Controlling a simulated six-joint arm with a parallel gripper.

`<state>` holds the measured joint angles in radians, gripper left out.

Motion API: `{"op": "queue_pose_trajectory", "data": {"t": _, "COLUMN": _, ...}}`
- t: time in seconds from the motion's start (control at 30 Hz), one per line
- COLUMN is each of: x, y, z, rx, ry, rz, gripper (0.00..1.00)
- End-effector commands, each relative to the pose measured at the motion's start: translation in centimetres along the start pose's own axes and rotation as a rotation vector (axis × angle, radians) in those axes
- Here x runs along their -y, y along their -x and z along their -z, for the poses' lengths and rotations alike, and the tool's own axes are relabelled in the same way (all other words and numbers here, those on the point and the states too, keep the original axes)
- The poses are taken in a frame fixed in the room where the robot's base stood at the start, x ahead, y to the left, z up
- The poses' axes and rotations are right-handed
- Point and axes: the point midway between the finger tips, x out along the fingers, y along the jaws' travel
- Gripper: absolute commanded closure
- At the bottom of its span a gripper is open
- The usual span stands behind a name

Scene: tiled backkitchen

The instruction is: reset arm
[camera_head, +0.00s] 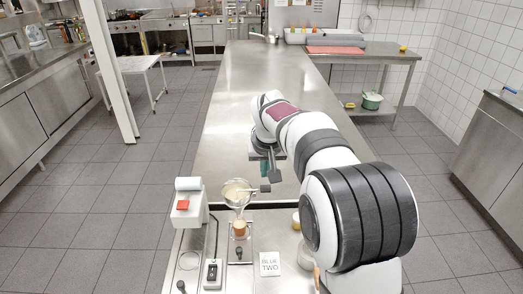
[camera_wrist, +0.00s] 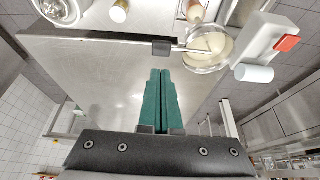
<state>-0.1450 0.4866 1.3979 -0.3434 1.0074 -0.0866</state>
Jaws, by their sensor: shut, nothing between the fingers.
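My arm reaches over the near end of the long steel table (camera_head: 262,80). My gripper (camera_wrist: 160,72) shows in the wrist view with its two green fingers side by side, shut and empty. In the head view my gripper (camera_head: 265,168) is partly hidden behind dark parts of my wrist, above the table.
Near my gripper, a pan with pale contents (camera_head: 236,192) sits above an orange-brown item (camera_head: 239,229). A white device with a red button (camera_head: 188,203) stands to its left. The table beyond my arm is largely clear.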

Motion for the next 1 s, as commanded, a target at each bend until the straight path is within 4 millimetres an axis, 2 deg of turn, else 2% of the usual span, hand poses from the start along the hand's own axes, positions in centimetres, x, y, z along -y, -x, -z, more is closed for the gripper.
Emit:
{"op": "queue_pose_trajectory", "data": {"t": 0.07, "x": -0.2, "y": 0.6, "z": -0.7, "rx": 0.010, "ry": -0.012, "rz": 0.001, "gripper": 1.00}}
{"op": "queue_pose_trajectory", "data": {"t": 0.17, "x": -1.6, "y": 4.0, "z": -5.2, "rx": 0.070, "ry": -0.085, "rz": 0.008, "gripper": 1.00}}
{"op": "queue_pose_trajectory", "data": {"t": 0.27, "x": -3.0, "y": 8.5, "z": -13.8, "rx": 0.177, "ry": -0.209, "rz": 0.020, "gripper": 1.00}}
{"op": "queue_pose_trajectory", "data": {"t": 0.3, "x": -3.4, "y": 9.8, "z": -17.6, "rx": 0.222, "ry": -0.257, "rz": 0.025, "gripper": 1.00}}
{"op": "queue_pose_trajectory", "data": {"t": 0.4, "x": -3.6, "y": 12.0, "z": -26.4, "rx": 0.321, "ry": -0.370, "rz": 0.037, "gripper": 1.00}}
{"op": "queue_pose_trajectory", "data": {"t": 0.5, "x": -3.3, "y": 12.8, "z": -33.0, "rx": 0.396, "ry": -0.451, "rz": 0.047, "gripper": 1.00}}
{"op": "queue_pose_trajectory", "data": {"t": 0.53, "x": -3.2, "y": 12.9, "z": -34.4, "rx": 0.411, "ry": -0.469, "rz": 0.049, "gripper": 1.00}}
{"op": "queue_pose_trajectory", "data": {"t": 0.6, "x": -3.1, "y": 12.9, "z": -36.6, "rx": 0.437, "ry": -0.496, "rz": 0.051, "gripper": 1.00}}
{"op": "queue_pose_trajectory", "data": {"t": 0.7, "x": -2.9, "y": 12.9, "z": -37.7, "rx": 0.452, "ry": -0.509, "rz": 0.053, "gripper": 1.00}}
{"op": "queue_pose_trajectory", "data": {"t": 1.0, "x": -3.0, "y": 12.9, "z": -37.7, "rx": 0.452, "ry": -0.508, "rz": 0.052, "gripper": 1.00}}
